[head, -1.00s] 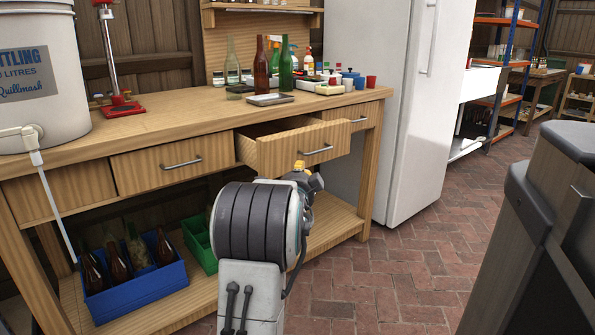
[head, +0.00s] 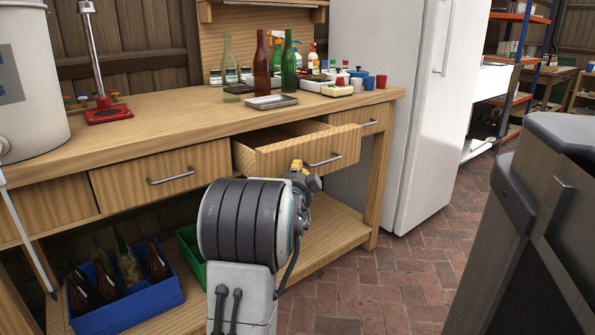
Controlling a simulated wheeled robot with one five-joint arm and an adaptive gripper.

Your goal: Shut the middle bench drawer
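One bench drawer (head: 292,156) stands pulled out from the wooden bench, with its open top and a metal bar handle (head: 323,160) showing. The drawer to its left (head: 160,176) and the narrow one to its right (head: 371,119) are shut. My arm stands in front of the bench, and its bulky part covers the space below the open drawer. The end of my arm with my gripper (head: 304,178) shows as a small grey and yellow part just below the open drawer's front in the picture. Its fingers cannot be made out, nor can any contact with the drawer.
Bottles (head: 262,68), a small tray (head: 272,102) and cups crowd the bench top (head: 165,125). A blue crate (head: 130,308) of bottles and a green crate (head: 190,240) sit on the lower shelf. A white fridge (head: 400,150) stands right of the bench. Brick floor (head: 370,290) is open ahead.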

